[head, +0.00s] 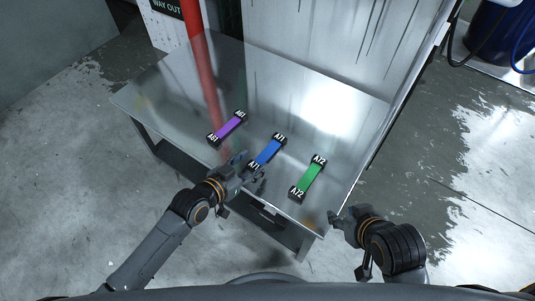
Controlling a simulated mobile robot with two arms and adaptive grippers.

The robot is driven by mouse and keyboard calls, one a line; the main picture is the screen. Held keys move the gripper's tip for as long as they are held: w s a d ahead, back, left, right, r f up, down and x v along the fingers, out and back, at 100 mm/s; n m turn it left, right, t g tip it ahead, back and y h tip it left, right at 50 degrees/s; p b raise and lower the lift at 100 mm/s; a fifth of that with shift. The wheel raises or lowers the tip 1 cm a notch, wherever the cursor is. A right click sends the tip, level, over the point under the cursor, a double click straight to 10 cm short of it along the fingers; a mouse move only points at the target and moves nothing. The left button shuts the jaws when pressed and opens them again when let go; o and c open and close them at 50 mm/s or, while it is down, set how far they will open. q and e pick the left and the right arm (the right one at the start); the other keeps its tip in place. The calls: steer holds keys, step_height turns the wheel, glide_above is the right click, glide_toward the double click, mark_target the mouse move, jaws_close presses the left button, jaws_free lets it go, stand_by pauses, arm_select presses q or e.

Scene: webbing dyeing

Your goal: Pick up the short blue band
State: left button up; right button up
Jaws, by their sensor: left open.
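The short blue band (267,152) lies on the metal table (180,99), with black ends marked A71. My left gripper (257,173) is open at the table's front edge, just beside the near end of the blue band. I cannot tell whether it touches the band. My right gripper (337,217) is off the table's front right corner, away from the bands, and its fingers are too small to read.
A purple band (230,127) marked A61 lies left of the blue one. A green band (311,177) marked A72 lies to its right. A red pole (195,30) and a pale panel (320,45) stand behind. The table's left part is bare.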

mark_target(270, 150)
arm_select(q)
steer(key=shift+x, duration=0.95)
arm_select(e)
steer(key=shift+w+a+r+t, duration=0.25)
steer(key=shift+w+r+t, duration=0.1)
steer(key=shift+w, duration=0.3)
steer(key=shift+w+a+r+t, duration=0.2)
steer(key=shift+w+r+t, duration=0.15)
steer(key=shift+w, duration=0.3)
arm_select(q)
steer(key=b+x, duration=0.2)
steer(key=x, duration=0.2)
steer(key=shift+w+d+f, duration=0.15)
steer(key=shift+f, duration=0.05)
steer(key=shift+w+d, duration=0.2)
arm_select(e)
steer(key=w+a+r+t+y, duration=0.1)
steer(key=w+a+r+t, duration=0.1)
steer(key=w+r+t, duration=0.2)
steer(key=shift+w+a+r+t+y, duration=0.2)
steer(key=shift+w+r+t+y, duration=0.2)
steer(key=shift+w+r, duration=0.5)
arm_select(q)
steer(key=shift+c, duration=0.2)
jaws_close()
steer(key=shift+r, duration=0.1)
